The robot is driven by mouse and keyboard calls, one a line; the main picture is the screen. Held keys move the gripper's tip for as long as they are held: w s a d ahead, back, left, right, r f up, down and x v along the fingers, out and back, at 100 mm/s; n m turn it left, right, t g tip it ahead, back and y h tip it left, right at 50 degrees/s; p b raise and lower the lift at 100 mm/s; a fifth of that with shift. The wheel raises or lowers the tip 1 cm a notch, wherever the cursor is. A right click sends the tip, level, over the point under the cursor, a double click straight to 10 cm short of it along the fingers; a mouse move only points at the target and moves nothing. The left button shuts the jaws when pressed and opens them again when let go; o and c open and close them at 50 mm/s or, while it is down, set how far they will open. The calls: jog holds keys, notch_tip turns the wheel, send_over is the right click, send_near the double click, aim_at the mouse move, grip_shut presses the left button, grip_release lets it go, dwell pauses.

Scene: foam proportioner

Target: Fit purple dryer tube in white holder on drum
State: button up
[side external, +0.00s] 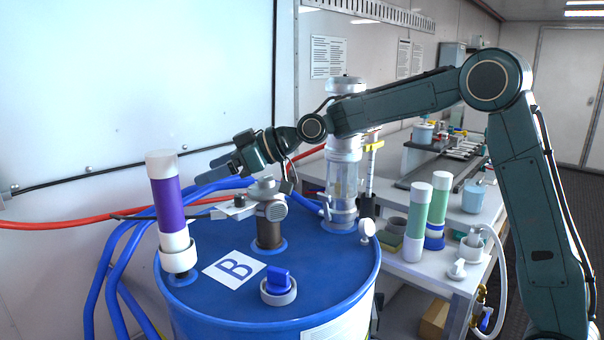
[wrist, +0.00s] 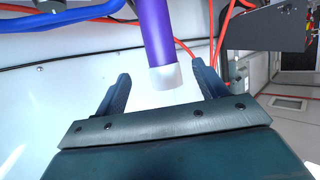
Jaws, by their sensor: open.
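The purple dryer tube (side external: 170,206) has white end caps and stands on the left of the blue drum (side external: 240,308). Its lower end sits in the white holder (side external: 179,261), and it looks nearly upright with a slight lean. How deep the lower end sits is hidden by the holder's wall. My gripper (side external: 216,164) is open and empty, to the right of the tube's upper part and apart from it. In the wrist view the tube (wrist: 155,28) shows its white cap in the gap between my open fingers (wrist: 162,86), with space on both sides.
A grey valve on a brown post (side external: 268,225) stands on the drum below my gripper. A blue knob (side external: 278,282) and a label B (side external: 234,269) are in front. Two green tubes (side external: 417,220) stand on the bench at right. Blue hoses (side external: 125,245) run behind the drum.

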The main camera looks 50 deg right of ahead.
dwell(0.4)
jog(key=s+d+f+m+g+h, duration=0.1)
jog(key=s+d+f+m+h, duration=0.1)
jog(key=s, duration=1.1)
jog(key=s+d+f+m+g+h, duration=0.2)
jog(key=s+d, duration=0.4)
jog(key=s, duration=0.8)
jog(key=s+d+f+m+g+h, duration=0.1)
jog(key=s+d+m+h, duration=0.3)
jog(key=s, duration=0.9)
jog(key=shift+s+d+f+g+h, duration=0.25)
jog(key=shift+f+h, duration=0.25)
jog(key=shift+f, duration=0.4)
jog(key=shift+w, duration=0.15)
